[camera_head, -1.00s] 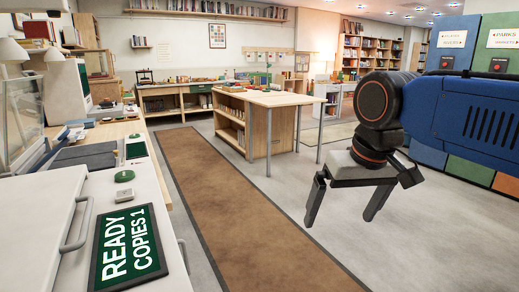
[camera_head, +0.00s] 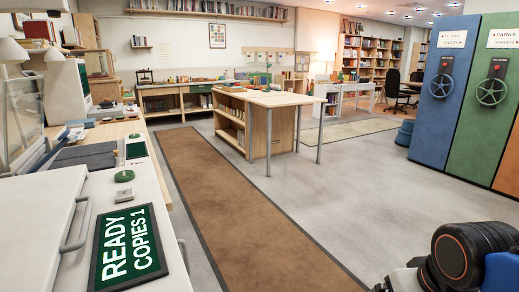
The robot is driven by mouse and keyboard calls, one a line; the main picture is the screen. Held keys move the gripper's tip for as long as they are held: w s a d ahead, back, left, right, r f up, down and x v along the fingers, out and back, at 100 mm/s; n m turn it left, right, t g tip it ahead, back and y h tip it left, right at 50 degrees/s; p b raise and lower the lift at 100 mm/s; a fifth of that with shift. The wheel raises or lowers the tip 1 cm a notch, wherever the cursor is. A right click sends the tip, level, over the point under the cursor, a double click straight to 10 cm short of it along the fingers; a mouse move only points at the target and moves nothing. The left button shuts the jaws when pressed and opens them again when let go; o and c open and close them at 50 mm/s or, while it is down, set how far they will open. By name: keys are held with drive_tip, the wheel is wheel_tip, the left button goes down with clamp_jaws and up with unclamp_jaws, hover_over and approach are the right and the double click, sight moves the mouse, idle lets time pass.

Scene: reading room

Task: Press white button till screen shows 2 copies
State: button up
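The copier's dark green screen (camera_head: 129,245) stands at the lower left and reads "READY COPIES 1" in white letters. A small pale, whitish button (camera_head: 124,195) sits on the light copier top just beyond the screen. A round green button (camera_head: 124,176) sits just behind it. My arm shows only at the bottom right corner, as a black joint and a bit of blue link. My gripper's fingers are out of the picture, far from the buttons. Nothing touches either button.
The copier's pale lid with a grey handle (camera_head: 78,225) lies left of the screen. A brown carpet runner (camera_head: 230,205) crosses the open grey floor. A wooden table (camera_head: 270,98) stands mid-room. Blue and green shelving units with handwheels (camera_head: 491,92) stand at the right.

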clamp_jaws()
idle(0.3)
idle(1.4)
